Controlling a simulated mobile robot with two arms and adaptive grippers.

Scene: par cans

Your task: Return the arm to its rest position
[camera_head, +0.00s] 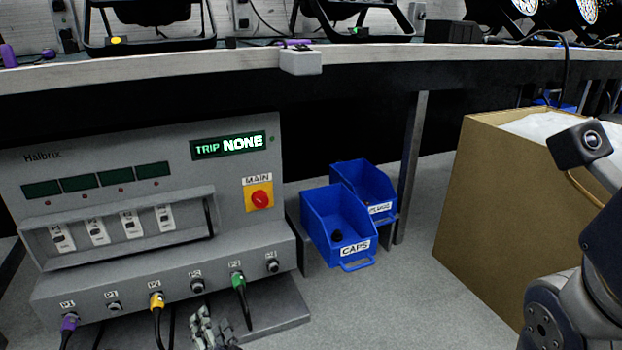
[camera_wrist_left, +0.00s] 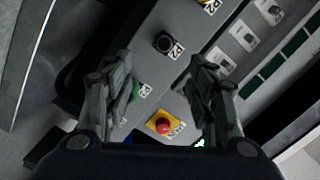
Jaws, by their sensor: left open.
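My left gripper (camera_head: 208,336) shows at the bottom edge of the head view, in front of the grey Halbrix power box (camera_head: 120,150). Its fingers also show in the left wrist view (camera_wrist_left: 160,80), spread apart with nothing between them. Beyond them the wrist view shows the box's front with the red main knob (camera_wrist_left: 163,125) and a black socket (camera_wrist_left: 166,43). A green plug (camera_head: 238,281) sits in a socket just right of the gripper in the head view. Most of my left arm is hidden. Part of my right arm (camera_head: 570,310) shows at the right, its gripper out of frame.
A yellow plug (camera_head: 157,301) and a purple plug (camera_head: 69,323) sit in the box's lower row. A blue CAPS bin (camera_head: 336,222) and another blue bin (camera_head: 364,183) stand right of it. A cardboard box (camera_head: 480,190) stands farther right. A long bench (camera_head: 380,57) spans above.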

